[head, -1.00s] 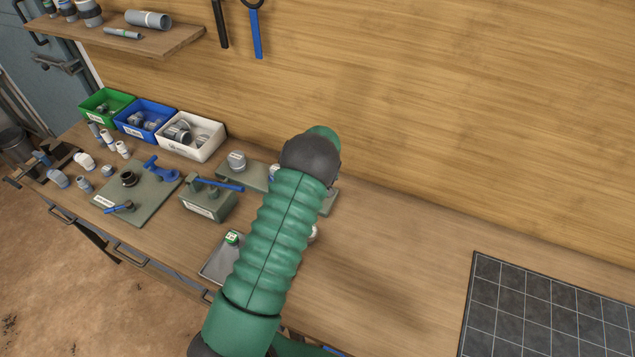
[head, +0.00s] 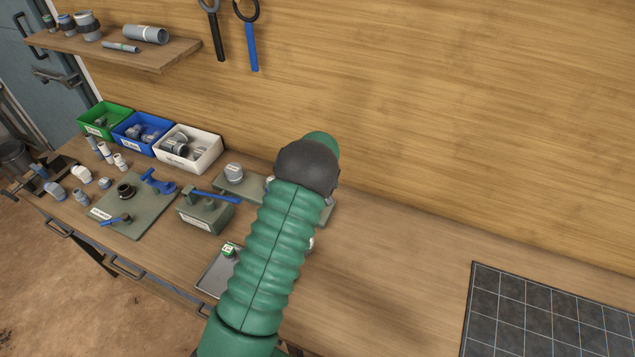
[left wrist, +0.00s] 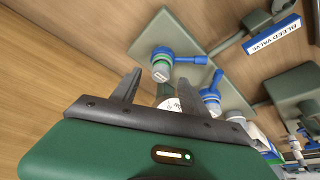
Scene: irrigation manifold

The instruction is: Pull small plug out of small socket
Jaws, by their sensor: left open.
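In the left wrist view my left gripper (left wrist: 156,88) is open, its two dark fingers pointing at a grey-green plate (left wrist: 152,38). A fitting with blue and green rings and a pale labelled end (left wrist: 162,66) stands on the plate, just beyond the fingertips, with a blue lever beside it. A second blue-levered fitting (left wrist: 211,97) stands to the right. A white labelled piece (left wrist: 171,103) shows between the finger bases, partly hidden by the gripper body. I cannot tell which piece is the small plug. In the head view my arm hides the gripper and part of the plate (head: 232,189).
A bleed valve sign (left wrist: 272,36) stands close by the plate. Green (head: 92,128), blue (head: 128,143) and white (head: 172,159) bins sit at the back left. A grey tray (head: 212,277) is near the front edge. The bench right of my arm is clear up to a dark gridded mat (head: 545,315).

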